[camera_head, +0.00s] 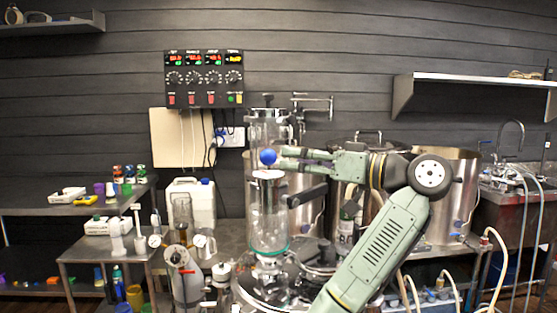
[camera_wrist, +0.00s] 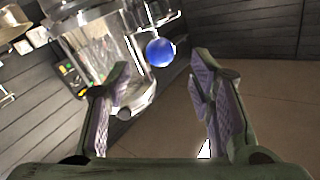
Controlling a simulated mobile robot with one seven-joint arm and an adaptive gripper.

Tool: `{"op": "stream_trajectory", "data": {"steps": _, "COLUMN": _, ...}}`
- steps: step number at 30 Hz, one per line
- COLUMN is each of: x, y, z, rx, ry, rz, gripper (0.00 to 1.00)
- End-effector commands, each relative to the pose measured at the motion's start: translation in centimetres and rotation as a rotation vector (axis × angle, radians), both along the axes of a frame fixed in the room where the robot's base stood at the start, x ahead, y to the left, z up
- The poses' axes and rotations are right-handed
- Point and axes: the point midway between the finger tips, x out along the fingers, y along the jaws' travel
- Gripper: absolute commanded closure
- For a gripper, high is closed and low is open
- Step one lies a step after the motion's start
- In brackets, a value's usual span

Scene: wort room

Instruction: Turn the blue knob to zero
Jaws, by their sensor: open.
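The blue knob (camera_head: 268,157) is a round ball on the front of a tall glass and steel column (camera_head: 268,215). My gripper (camera_head: 286,158) is just to the right of the knob in the head view, pointing left toward it. In the wrist view the blue knob (camera_wrist: 160,52) shows beyond the fingertips, between them and somewhat above. My gripper (camera_wrist: 158,85) is open there, with nothing between its fingers. The fingers look close to the knob but apart from it. The stem and any scale of the knob cannot be made out.
A control panel (camera_head: 204,78) with dials and red displays hangs on the wall. Steel kettles (camera_head: 447,195) stand behind and to the right of my arm. A white canister (camera_head: 191,204) stands left of the column. A wall shelf (camera_head: 470,79) is at upper right.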

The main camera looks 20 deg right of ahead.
Motion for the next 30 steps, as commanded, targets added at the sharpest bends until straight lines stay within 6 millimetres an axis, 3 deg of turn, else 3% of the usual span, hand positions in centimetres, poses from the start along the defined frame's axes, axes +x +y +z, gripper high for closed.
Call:
{"op": "stream_trajectory", "data": {"steps": 3, "x": -1.7, "y": -1.4, "z": -0.1, "rx": 0.0, "ry": 0.002, "rz": -0.004, "gripper": 0.51}}
{"op": "stream_trajectory", "data": {"steps": 9, "x": -3.2, "y": -2.4, "z": -0.1, "rx": 0.0, "ry": 0.002, "rz": -0.001, "gripper": 0.51}}
{"op": "stream_trajectory", "data": {"steps": 30, "x": -3.3, "y": -2.5, "z": 0.0, "rx": -0.001, "ry": 0.001, "rz": 0.0, "gripper": 0.51}}
